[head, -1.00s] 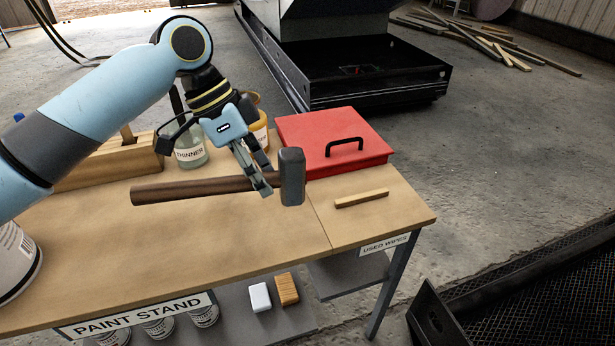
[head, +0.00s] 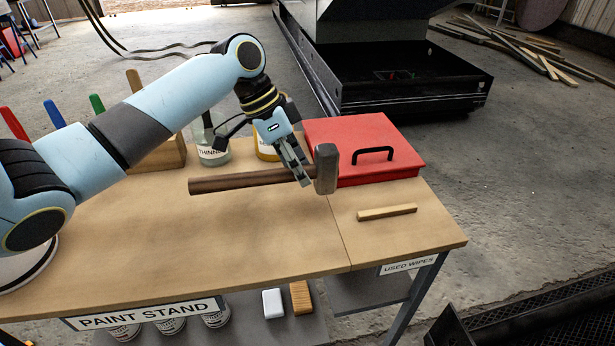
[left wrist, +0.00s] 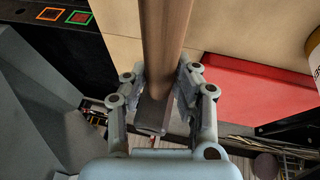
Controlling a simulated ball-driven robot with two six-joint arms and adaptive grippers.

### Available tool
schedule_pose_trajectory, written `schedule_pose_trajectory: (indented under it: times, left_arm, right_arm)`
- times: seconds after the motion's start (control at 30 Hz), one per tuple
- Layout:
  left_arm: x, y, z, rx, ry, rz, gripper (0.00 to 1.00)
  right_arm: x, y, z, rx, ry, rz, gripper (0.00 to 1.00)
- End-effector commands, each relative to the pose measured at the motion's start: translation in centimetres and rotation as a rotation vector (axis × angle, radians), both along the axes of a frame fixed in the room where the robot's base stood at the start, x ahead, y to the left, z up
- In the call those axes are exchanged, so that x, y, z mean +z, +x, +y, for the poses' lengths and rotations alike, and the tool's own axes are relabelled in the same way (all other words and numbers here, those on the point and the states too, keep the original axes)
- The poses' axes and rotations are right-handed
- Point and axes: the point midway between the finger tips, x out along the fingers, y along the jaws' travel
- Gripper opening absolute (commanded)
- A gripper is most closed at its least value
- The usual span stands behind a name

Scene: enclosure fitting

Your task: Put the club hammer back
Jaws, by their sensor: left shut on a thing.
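The club hammer has a dark wooden handle (head: 240,182) and a grey metal head (head: 326,168). In the head view it is held level above the paint stand's wooden top, its head pointing right, close to the front of the red box. My left gripper (head: 303,178) is shut on the handle just beside the hammer head. In the left wrist view the handle (left wrist: 165,45) runs up between the fingers (left wrist: 152,105), with the hammer head partly hidden behind the gripper. My right gripper is not in view.
A red lidded box (head: 345,135) with a black handle stands at the back right. A wooden strip (head: 387,212) lies before it. A thinner jar (head: 213,152), an amber jar (head: 266,150) and a wooden block with coloured handles stand behind. The front tabletop is clear.

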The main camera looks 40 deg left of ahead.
Motion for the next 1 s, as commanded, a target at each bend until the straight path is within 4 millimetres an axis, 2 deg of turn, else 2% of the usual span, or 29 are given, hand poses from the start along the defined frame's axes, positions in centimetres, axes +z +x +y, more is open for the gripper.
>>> schedule_pose_trajectory:
  times: [0.1,0.27,0.43,0.7,1.0]
  left_arm:
    - [-1.0,1.3,1.5,0.001,-0.001,-0.004,0.0]
    - [-1.7,2.0,2.5,-0.001,-0.002,-0.005,0.0]
    - [-2.5,2.0,2.6,-0.001,-0.002,-0.004,0.0]
    - [-5.8,2.0,2.5,-0.001,-0.002,-0.004,0.0]
    - [-5.9,2.0,2.6,-0.002,-0.001,-0.005,0.0]
  right_arm:
    - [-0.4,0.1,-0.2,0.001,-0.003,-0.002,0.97]
    - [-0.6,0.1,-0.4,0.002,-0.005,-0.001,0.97]
    - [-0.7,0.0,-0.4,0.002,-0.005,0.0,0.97]
    - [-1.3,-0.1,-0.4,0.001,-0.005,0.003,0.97]
    - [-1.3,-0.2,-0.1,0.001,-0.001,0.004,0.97]
